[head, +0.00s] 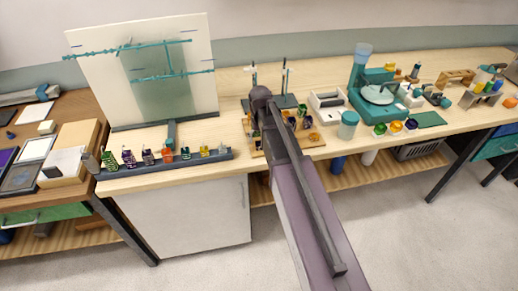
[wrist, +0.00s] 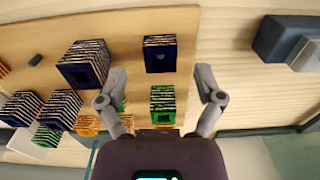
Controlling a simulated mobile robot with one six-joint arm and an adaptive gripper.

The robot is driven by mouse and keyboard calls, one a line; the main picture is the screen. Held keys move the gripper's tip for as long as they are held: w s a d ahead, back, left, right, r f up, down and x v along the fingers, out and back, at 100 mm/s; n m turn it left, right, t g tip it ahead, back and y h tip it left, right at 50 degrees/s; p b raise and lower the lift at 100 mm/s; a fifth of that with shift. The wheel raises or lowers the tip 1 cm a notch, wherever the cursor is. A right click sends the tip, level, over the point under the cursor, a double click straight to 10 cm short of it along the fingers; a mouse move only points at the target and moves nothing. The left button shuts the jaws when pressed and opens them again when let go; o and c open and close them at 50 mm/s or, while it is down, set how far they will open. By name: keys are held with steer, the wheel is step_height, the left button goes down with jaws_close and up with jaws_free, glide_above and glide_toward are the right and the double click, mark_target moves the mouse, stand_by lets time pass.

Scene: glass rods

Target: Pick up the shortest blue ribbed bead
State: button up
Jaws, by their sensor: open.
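In the wrist view my gripper (wrist: 161,82) is open, its fingers apart above a light wooden board (wrist: 125,22). A green ribbed bead (wrist: 162,106) shows between the fingers. A dark blue ribbed bead (wrist: 160,53) lies just beyond the fingertips, near the board's right edge. A taller-looking blue ribbed bead (wrist: 84,64) is left of the left finger. Two more blue ribbed beads, one (wrist: 62,109) and another (wrist: 20,108), are at lower left. Exact heights are hard to tell from above. In the head view my arm hides the gripper and part of the board (head: 313,151).
Orange beads (wrist: 88,124) and another green bead (wrist: 47,136) are at lower left. A dark blue-grey block (wrist: 283,38) is at upper right. In the head view a rail (head: 215,158) of coloured beads stands left, and a teal-lidded jar (head: 348,125) stands right of the board.

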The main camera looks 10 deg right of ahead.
steer(key=shift+f+b, duration=1.1)
steer(key=shift+f, duration=0.3)
jaws_close()
